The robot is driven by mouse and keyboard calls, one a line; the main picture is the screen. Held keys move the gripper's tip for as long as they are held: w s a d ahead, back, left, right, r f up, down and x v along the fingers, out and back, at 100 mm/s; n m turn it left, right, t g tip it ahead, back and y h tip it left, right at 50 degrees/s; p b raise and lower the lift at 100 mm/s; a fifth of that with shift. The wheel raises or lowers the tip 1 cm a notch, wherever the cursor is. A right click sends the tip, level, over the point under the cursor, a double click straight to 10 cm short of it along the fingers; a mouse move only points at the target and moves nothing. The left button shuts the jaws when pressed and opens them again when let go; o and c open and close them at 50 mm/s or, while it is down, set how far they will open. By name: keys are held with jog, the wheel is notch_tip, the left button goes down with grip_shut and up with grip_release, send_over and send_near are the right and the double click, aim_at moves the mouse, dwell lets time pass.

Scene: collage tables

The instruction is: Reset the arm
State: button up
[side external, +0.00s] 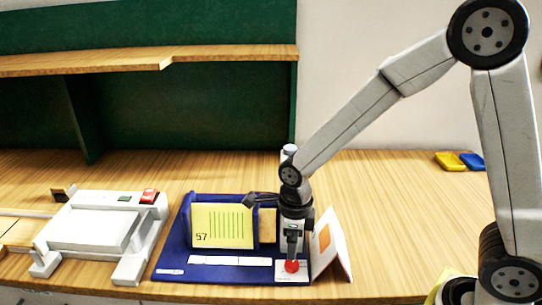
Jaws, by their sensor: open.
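My arm reaches in from the right in the side external view, bent at the elbow. My gripper (292,250) points down over the right part of a blue tray (176,262). It is open. A round red thing (291,266) is right at its tips, on or above a white patch of the tray. I cannot tell whether the fingers touch it. A yellow card (222,226) with green stripes and the number 57 stands on the tray, left of my gripper.
A white device (95,228) with a red button (149,196) stands left of the tray. A folded white card with an orange square (328,245) stands close right of my gripper. Yellow (450,161) and blue (472,161) blocks lie far right. A green shelf unit (200,105) stands behind.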

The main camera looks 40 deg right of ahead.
aim_at(292, 263)
jog(key=shift+f, duration=3.5)
jog(key=shift+r, duration=0.1)
jog(key=shift+r, duration=3.75)
jog(key=shift+f, duration=3.9)
jog(key=shift+n, duration=6.6)
